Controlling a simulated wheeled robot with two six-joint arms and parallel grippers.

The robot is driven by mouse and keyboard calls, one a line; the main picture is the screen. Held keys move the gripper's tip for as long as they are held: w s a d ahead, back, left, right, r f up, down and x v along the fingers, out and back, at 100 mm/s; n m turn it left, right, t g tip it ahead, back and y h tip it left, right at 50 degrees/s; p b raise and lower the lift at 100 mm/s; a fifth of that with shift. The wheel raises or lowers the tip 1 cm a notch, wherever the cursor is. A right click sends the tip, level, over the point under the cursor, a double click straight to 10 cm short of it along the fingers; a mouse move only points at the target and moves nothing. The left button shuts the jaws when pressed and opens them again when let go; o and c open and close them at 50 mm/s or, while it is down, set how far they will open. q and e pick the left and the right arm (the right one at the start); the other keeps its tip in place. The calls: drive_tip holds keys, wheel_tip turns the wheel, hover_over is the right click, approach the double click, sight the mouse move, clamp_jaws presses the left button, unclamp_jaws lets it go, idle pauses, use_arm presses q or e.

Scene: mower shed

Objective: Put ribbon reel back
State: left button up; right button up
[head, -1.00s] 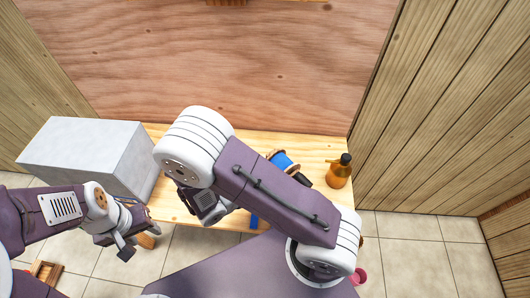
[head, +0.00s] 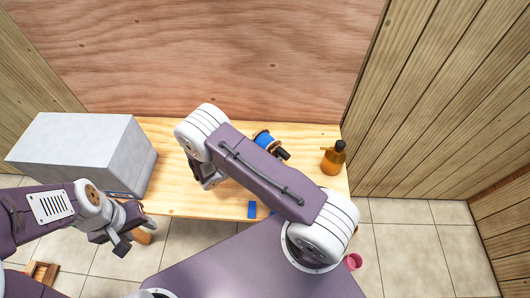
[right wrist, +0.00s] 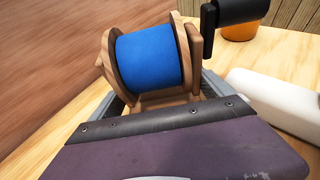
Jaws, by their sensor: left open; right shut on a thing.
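The ribbon reel (head: 265,139) has a blue winding between wooden flanges. In the head view it shows just behind my right forearm, over the back middle of the table. In the right wrist view the reel (right wrist: 150,58) fills the top centre, with a black part (right wrist: 236,11) beside its right flange. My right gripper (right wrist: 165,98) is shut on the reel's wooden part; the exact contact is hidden. In the head view that gripper is mostly hidden by my arm.
A large grey box (head: 80,152) stands at the table's left. An amber bottle with a black top (head: 333,160) stands at its right. A small blue block (head: 252,210) lies near the front edge of the wooden table (head: 190,203). A pink object (head: 353,262) is lower right.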

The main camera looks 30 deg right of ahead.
drive_tip(key=shift+f, duration=0.55)
drive_tip(key=shift+f, duration=0.15)
drive_tip(key=o, duration=1.5)
drive_tip(key=shift+o, duration=0.2)
drive_tip(key=shift+r, duration=0.25)
drive_tip(key=b+v, duration=0.1)
drive_tip(key=v, duration=1.1)
drive_tip(key=shift+f, duration=0.1)
